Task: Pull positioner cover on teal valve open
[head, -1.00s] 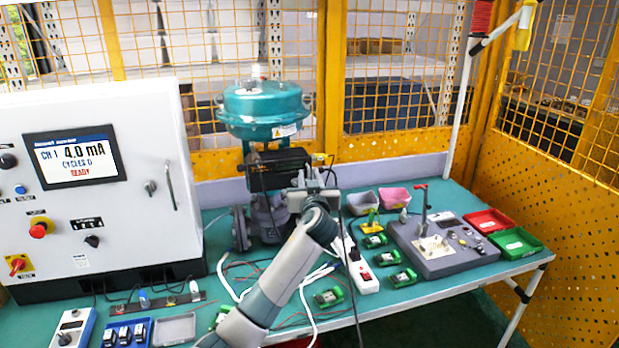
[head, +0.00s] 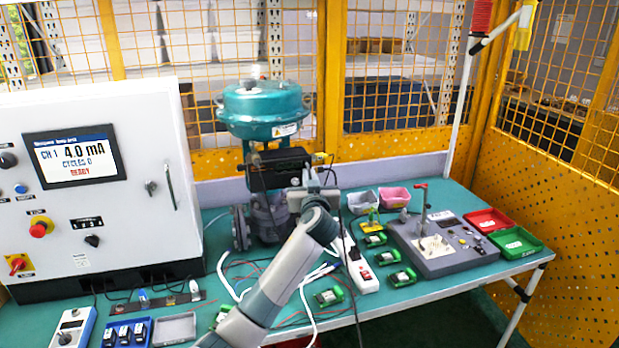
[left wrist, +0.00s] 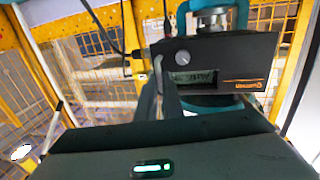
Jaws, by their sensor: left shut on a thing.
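The teal valve (head: 262,105) stands on the bench, with a round teal actuator on top and a grey body below. Its black positioner (head: 275,160) sits under the actuator. In the left wrist view the positioner cover (left wrist: 235,62) shows its dark face with a knob, a small display and an orange label, and fills the upper right. My left gripper (head: 312,182) is at the right front of the positioner, shut on the cover. In the left wrist view a finger (left wrist: 167,95) reaches the cover's left edge; the exact contact is hidden. My right gripper is not in view.
A white control cabinet (head: 150,230) stands left of the valve. A grey control box (head: 440,245), green trays (head: 333,297) and a white power strip (head: 360,268) lie to the right. Loose cables cross the bench front. A yellow mesh fence (head: 225,60) is behind.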

